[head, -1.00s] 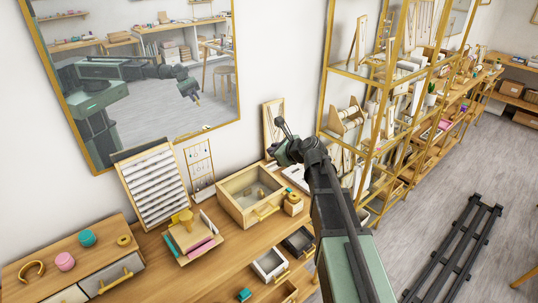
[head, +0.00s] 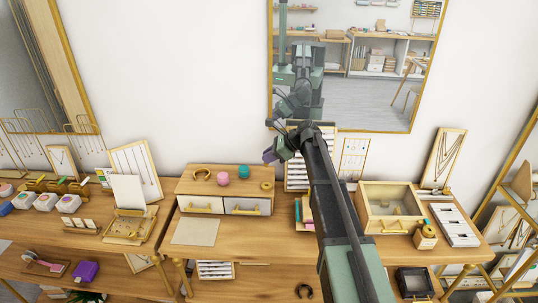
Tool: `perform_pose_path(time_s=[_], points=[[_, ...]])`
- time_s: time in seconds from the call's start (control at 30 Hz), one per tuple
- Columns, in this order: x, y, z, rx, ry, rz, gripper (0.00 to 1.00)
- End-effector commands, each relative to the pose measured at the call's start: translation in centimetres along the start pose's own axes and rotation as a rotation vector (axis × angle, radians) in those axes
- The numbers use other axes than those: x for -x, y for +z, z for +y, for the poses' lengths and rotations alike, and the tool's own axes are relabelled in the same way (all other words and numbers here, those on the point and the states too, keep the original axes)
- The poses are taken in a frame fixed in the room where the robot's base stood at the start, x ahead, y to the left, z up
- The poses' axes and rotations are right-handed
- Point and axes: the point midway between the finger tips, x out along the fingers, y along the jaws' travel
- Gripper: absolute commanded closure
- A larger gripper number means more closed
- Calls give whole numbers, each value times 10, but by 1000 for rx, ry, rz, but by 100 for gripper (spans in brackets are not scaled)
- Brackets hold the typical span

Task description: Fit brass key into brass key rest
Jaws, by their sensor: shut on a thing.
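My gripper (head: 270,123) is up in front of the wall, above the back of the middle bench and below the mirror's left part. It is small and dark here, and its fingers are seen from behind. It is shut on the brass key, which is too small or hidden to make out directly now. I cannot pick out the brass key rest for sure. A wooden tray with brass-coloured parts (head: 121,236) stands on the left bench, with a white card upright at its back.
A small drawer chest (head: 180,191) carries a brass cuff, pink and teal pots and a brass ring. A glass-topped wooden box (head: 365,221) stands right of my arm. Necklace boards and small boxes crowd the left bench. A flat sheet (head: 195,231) lies before the chest.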

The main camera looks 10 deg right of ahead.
Motion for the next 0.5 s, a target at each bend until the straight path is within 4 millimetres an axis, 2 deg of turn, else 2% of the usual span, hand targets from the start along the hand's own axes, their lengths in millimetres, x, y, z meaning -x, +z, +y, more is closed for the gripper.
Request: perform_pose_path(time_s=[0.1,0.5], points=[[-1,-3,10,2,59,25,100],[-3,-6,11,-21,81,47,100]])
